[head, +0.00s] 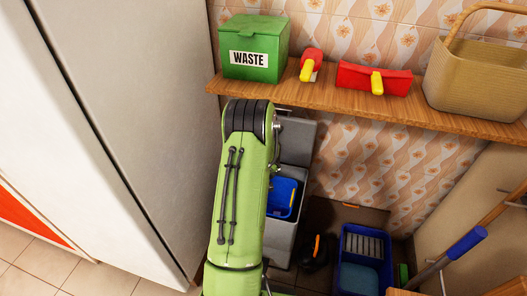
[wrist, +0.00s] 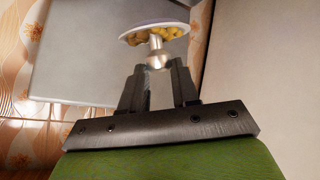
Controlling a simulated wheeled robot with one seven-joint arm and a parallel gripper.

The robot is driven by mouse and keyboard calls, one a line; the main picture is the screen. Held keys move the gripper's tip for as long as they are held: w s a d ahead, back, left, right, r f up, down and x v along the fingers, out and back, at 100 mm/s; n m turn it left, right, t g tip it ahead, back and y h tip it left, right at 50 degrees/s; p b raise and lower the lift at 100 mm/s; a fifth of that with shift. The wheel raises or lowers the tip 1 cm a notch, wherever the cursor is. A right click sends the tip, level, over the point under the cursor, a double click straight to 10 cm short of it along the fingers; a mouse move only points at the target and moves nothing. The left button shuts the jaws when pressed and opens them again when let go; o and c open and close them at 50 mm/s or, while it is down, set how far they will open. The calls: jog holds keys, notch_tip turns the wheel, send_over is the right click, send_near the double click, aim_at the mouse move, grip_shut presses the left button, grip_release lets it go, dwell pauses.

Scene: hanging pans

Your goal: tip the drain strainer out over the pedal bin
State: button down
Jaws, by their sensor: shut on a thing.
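The drain strainer (wrist: 154,34) shows in the wrist view as a pale-rimmed dish with yellow and brown bits on it and a short metal stem. My gripper (wrist: 157,76) is shut on the stem, with the dish beyond the fingertips. In the head view my green arm hides my gripper and the strainer. The pedal bin (head: 280,240) is a grey bin, partly behind my arm, with its lid (head: 298,141) raised and a blue inner bucket (head: 284,196) showing.
A wooden shelf (head: 400,108) above carries a green WASTE box (head: 254,47), red items with yellow handles (head: 374,79) and a wicker basket (head: 478,75). A blue crate (head: 363,257) stands right of the bin. A tall pale cabinet (head: 140,110) is close on the left.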

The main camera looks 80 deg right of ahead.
jog(key=shift+w+r+n+g+p, duration=0.2)
jog(key=shift+w+n+g+p, duration=0.35)
jog(key=shift+g+p, duration=0.2)
jog(key=shift+w+f+n+g+y, duration=0.15)
jog(key=shift+w+n+g+y, duration=0.1)
jog(key=shift+n+g+y, duration=0.15)
jog(key=f+n+g+b, duration=0.1)
jog(key=n+g+b, duration=0.1)
jog(key=g, duration=0.1)
jog(key=w+f+n+g+h+b, duration=0.1)
jog(key=n+g+b, duration=0.1)
jog(key=g, duration=0.1)
jog(key=w+f+n+g+b, duration=0.1)
jog(key=n+g+b, duration=0.1)
jog(key=n+g, duration=0.1)
jog(key=shift+d+f+g+b, duration=0.2)
jog(key=shift+f+g+b, duration=0.15)
jog(key=shift+g, duration=0.2)
